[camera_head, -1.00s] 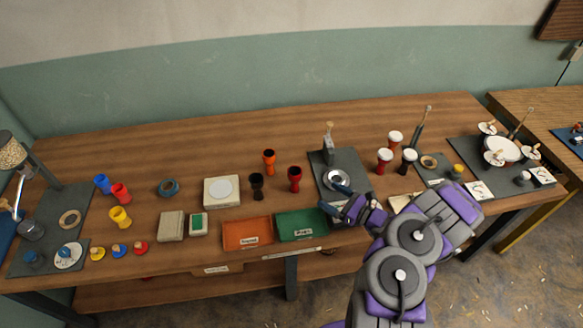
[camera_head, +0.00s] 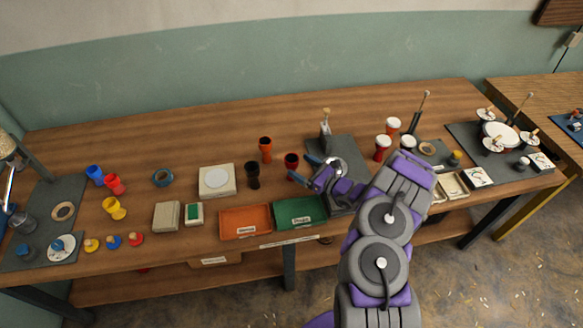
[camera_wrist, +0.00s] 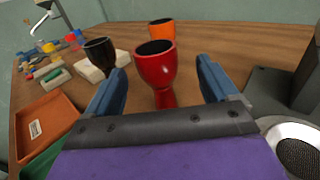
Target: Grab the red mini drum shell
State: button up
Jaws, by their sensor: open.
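The red mini drum shell (camera_wrist: 157,72) is a glossy dark-red goblet with an open top. It stands upright on the bench, centred between the open blue fingers of my gripper (camera_wrist: 160,88) in the wrist view and a little beyond them. In the head view the red shell (camera_head: 291,160) is just left of my gripper (camera_head: 302,170), which partly hides its lower part. My gripper is open and empty. A black shell (camera_wrist: 100,55) stands to the left of the red one, and an orange shell (camera_wrist: 162,30) stands behind it.
A grey mat (camera_head: 350,152) with a metal device lies right of the red shell. An orange tray (camera_head: 245,222) and a green tray (camera_head: 299,212) lie along the front edge. A white scale (camera_head: 217,180) sits left. The bench behind the shells is clear.

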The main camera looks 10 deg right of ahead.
aim_at(291, 160)
jog(key=shift+b+x, duration=0.65)
jog(key=shift+x, duration=1.9)
jog(key=shift+s+a+r, duration=0.1)
jog(key=shift+s+r, duration=0.05)
jog(key=shift+r, duration=0.05)
jog(key=c, duration=1.1)
